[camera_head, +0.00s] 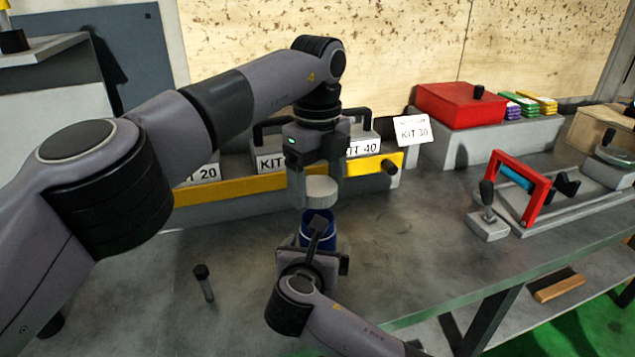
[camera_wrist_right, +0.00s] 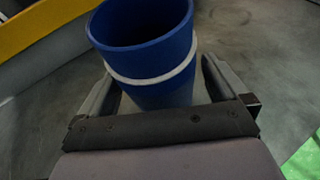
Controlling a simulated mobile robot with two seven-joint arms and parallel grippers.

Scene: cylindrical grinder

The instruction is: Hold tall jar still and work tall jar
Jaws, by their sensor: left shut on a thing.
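The tall jar is a blue, open-topped cylinder (camera_head: 319,225) with a white band. In the right wrist view the jar (camera_wrist_right: 150,65) shows its empty-looking mouth and the band. My left gripper (camera_head: 321,178) points down above the jar, shut on a round pale lid (camera_head: 321,194). The lid is apart from the jar's rim. My right gripper (camera_head: 313,258) is low at the jar's near side. In the right wrist view its fingers (camera_wrist_right: 160,78) are spread on either side of the jar, with a narrow gap at the right finger. The jar's base is hidden.
A grey rack with a yellow strip (camera_head: 240,192) and kit labels stands behind the jar. A small black-topped peg (camera_head: 204,282) lies to the left. A red-framed fixture (camera_head: 523,190) and a red box (camera_head: 460,105) are at right. The bench between is clear.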

